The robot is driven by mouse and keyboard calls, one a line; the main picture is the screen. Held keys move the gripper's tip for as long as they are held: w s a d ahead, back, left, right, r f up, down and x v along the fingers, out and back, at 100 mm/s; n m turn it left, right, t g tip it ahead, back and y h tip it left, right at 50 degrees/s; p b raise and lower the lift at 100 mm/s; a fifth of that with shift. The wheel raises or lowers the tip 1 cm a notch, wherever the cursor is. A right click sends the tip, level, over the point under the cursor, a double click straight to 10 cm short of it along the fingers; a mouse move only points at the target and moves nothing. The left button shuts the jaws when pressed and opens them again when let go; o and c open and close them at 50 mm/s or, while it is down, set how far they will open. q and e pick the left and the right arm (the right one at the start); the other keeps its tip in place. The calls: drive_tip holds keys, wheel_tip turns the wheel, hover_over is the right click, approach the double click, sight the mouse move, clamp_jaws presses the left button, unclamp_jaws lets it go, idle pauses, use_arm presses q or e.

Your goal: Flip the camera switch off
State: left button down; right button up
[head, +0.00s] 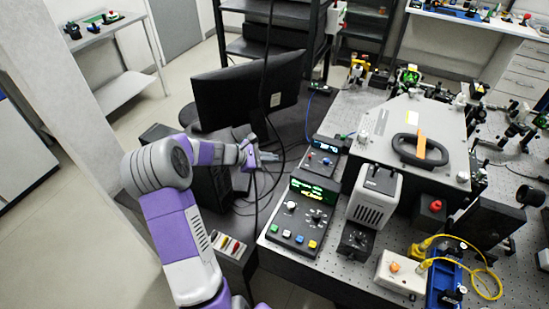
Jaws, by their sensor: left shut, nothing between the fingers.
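My left gripper (270,157) is shut and empty. It is over the dark desk, to the left of the instrument boxes and apart from them. I cannot tell which control is the camera switch at this size. A small black box with a blue display (322,152) stands to the right of the gripper. In front of it is a larger black control box (318,194) with a green display, knobs and coloured buttons. A white-grey housing (373,196) stands to the right of that box. My right gripper is out of view.
A black monitor (248,92) stands behind my left gripper, and black cables hang close to it. A grey enclosure with a black handle (402,145) fills the middle of the perforated optical bench (330,262). A white box with an orange knob (402,273) sits at the front right.

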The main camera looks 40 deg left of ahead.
sight(310, 157)
use_arm(q)
drive_tip(key=shift+w+d+f, duration=0.45)
drive_tip(key=shift+w+d, duration=0.5)
drive_tip(key=shift+w, duration=0.45)
drive_tip(key=shift+w+d+f, duration=0.4)
drive_tip(key=shift+w+d, duration=0.6)
drive_tip(key=shift+w, duration=0.45)
drive_tip(key=shift+w+d+f, duration=0.45)
drive_tip(key=shift+w+d, duration=0.5)
drive_tip(key=shift+w, duration=0.45)
